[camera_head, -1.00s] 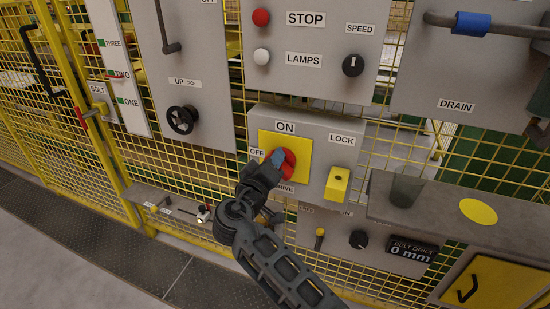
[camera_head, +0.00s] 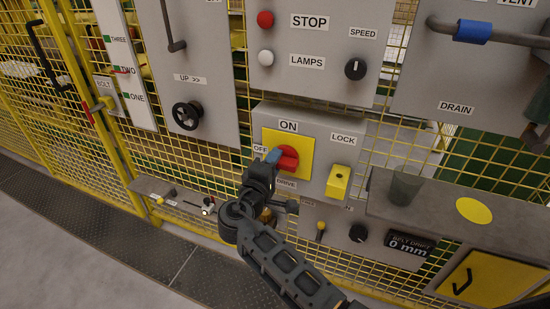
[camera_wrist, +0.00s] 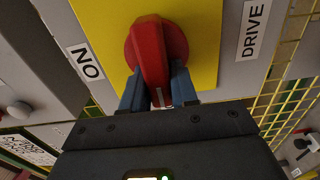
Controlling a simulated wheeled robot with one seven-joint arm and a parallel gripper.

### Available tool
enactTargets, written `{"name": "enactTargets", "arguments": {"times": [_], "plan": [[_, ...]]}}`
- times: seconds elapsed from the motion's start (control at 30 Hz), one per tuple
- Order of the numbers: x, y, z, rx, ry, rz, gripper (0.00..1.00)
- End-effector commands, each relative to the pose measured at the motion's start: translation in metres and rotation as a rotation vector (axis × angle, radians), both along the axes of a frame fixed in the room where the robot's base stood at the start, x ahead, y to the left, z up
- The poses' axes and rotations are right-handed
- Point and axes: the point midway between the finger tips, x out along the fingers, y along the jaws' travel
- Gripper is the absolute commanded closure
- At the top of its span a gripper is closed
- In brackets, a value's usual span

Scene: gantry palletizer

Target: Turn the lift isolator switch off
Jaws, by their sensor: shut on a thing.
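The isolator switch is a red rotary handle (camera_head: 289,159) on a yellow plate (camera_head: 299,142) in a grey box. Labels read ON above it, OFF at its left and DRIVE below it. The handle lies about level, its gripped end toward OFF. In the wrist view the red handle (camera_wrist: 154,50) has its white-marked end between my blue fingertips, and the OFF label is hidden. My gripper (camera_head: 272,156) is shut on the handle from the left, with my arm below.
A yellow block (camera_head: 338,182) under the LOCK label sits right of the switch. A grey shelf with a glass (camera_head: 405,187) juts out at the right. A black handwheel (camera_head: 187,115) is at the left. A small lever (camera_head: 320,230) and a knob (camera_head: 358,233) are below.

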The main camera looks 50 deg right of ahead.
Motion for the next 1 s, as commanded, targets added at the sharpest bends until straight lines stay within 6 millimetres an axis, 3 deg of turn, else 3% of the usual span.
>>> {"name": "enactTargets", "arguments": {"times": [0.53, 0.57, 0.6, 0.77, 1.0], "plan": [[0.0007, 0.0014, -0.0019, -0.009, 0.027, 0.004, 1.0], [0.0007, 0.0014, -0.0019, -0.009, 0.027, 0.004, 0.71], [0.0007, 0.0014, -0.0019, -0.009, 0.027, 0.004, 0.67], [0.0004, 0.0009, -0.0014, -0.008, 0.026, 0.003, 0.52], [0.0001, 0.001, -0.001, -0.009, 0.023, 0.002, 0.51]]}}
